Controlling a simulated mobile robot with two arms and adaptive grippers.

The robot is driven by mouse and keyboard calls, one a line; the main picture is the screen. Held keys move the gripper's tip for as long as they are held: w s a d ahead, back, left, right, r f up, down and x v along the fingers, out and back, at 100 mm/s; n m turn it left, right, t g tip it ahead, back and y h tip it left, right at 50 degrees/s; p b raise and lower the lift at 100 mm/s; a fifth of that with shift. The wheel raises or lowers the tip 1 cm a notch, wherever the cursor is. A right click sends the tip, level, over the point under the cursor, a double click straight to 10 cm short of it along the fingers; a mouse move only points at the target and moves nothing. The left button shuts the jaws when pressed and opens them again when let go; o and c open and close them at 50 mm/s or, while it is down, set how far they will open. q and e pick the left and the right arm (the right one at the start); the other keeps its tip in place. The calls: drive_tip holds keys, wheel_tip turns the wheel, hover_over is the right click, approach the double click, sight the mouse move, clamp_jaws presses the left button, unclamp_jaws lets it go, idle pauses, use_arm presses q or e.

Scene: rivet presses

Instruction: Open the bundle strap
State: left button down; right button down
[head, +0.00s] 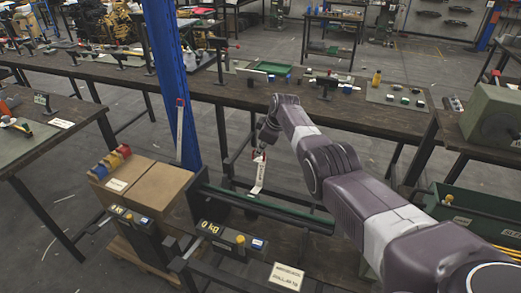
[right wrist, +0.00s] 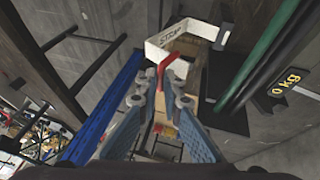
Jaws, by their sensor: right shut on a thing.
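My right gripper (head: 262,146) is shut on the red tab (right wrist: 166,68) of a white strap (head: 259,178). The strap hangs below the fingers, above the green bar of the bundle (head: 275,209). In the right wrist view the strap (right wrist: 178,46) reads "STRAP" and bends in a wide loop in front of the fingers. The green bar (right wrist: 268,55) runs to the right of it, beside a dark bar. I cannot tell whether the strap still goes around the bars. My left gripper is not in view.
A cardboard box (head: 160,190) stands to the left. A blue post (head: 170,75) with another white strip (head: 180,130) rises behind it. A long workbench (head: 230,92) with small tools runs across the back.

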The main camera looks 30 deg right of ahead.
drive_tip(key=c, duration=2.5)
unclamp_jaws()
drive_tip(key=shift+w+r, duration=0.35)
drive_tip(key=shift+r, duration=0.2)
drive_tip(key=shift+c, duration=0.2)
drive_tip(key=o, duration=0.4)
drive_tip(key=shift+o, duration=0.2)
drive_tip(key=shift+f, duration=0.2)
drive_tip(key=shift+v, duration=1.05)
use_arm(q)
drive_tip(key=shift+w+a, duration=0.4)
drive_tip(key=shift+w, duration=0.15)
use_arm(e)
drive_tip(key=v, duration=1)
drive_tip(key=shift+a, duration=0.15)
